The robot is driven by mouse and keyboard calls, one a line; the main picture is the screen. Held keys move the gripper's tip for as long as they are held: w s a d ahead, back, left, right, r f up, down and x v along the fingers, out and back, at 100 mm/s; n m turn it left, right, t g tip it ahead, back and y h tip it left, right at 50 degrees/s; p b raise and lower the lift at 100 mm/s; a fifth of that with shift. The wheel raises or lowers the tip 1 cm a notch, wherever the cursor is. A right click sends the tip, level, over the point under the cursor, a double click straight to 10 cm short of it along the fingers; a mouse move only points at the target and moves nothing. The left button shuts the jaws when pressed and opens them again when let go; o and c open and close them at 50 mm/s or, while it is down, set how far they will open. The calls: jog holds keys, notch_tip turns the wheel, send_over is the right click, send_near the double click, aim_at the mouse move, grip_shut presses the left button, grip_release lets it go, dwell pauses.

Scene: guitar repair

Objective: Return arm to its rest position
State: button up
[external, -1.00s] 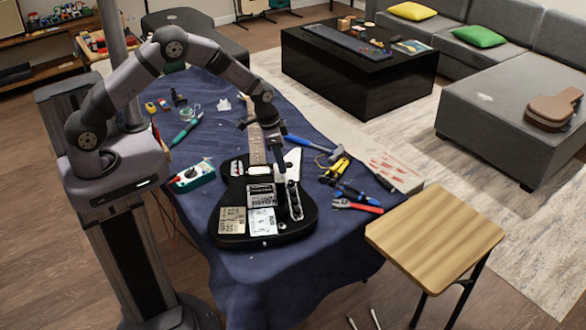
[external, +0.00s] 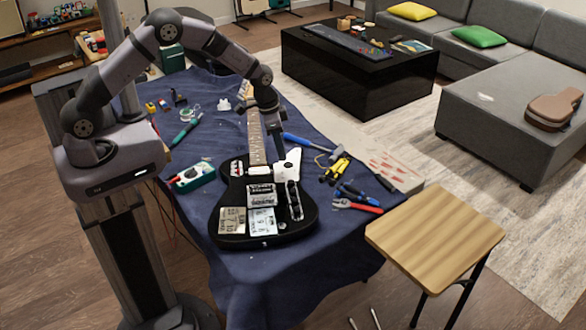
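My arm arches over the blue-covered table from the left. My gripper (external: 281,153) points down above the upper right of the black guitar body (external: 232,195), near the end of the neck (external: 255,140) and the white pickguard (external: 292,162). The gripper is small and dark in this view, so I cannot tell whether its fingers are open or shut. I see nothing clearly held in it. The guitar lies flat on the blue cloth (external: 240,285), and paper labels (external: 262,221) lie on its body.
Right of the guitar lie a hammer (external: 305,143), a yellow tool (external: 336,170) and red-handled pliers (external: 357,206). A green-and-white box (external: 193,177) and a green screwdriver (external: 187,130) lie on the left. A wooden stool (external: 435,238) stands beside the table.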

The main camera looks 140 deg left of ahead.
jog(key=w+d+r+m+h, duration=0.1)
jog(key=w+d+r+m, duration=0.25)
jog(key=w+d, duration=0.8)
jog(key=w+d+r+m+h, duration=0.1)
jog(key=w+d+r+m, duration=0.25)
jog(key=w+d, duration=0.8)
jog(key=s+d+r+m, duration=0.1)
jog(key=s+d, duration=0.2)
jog(key=d, duration=0.6)
jog(key=s+d+r+m, duration=0.1)
jog(key=s+d+m, duration=0.1)
jog(key=d, duration=0.8)
jog(key=s+d+r+m+g, duration=0.1)
jog(key=s+d, duration=0.4)
jog(key=d, duration=0.5)
jog(key=shift+m, duration=0.7)
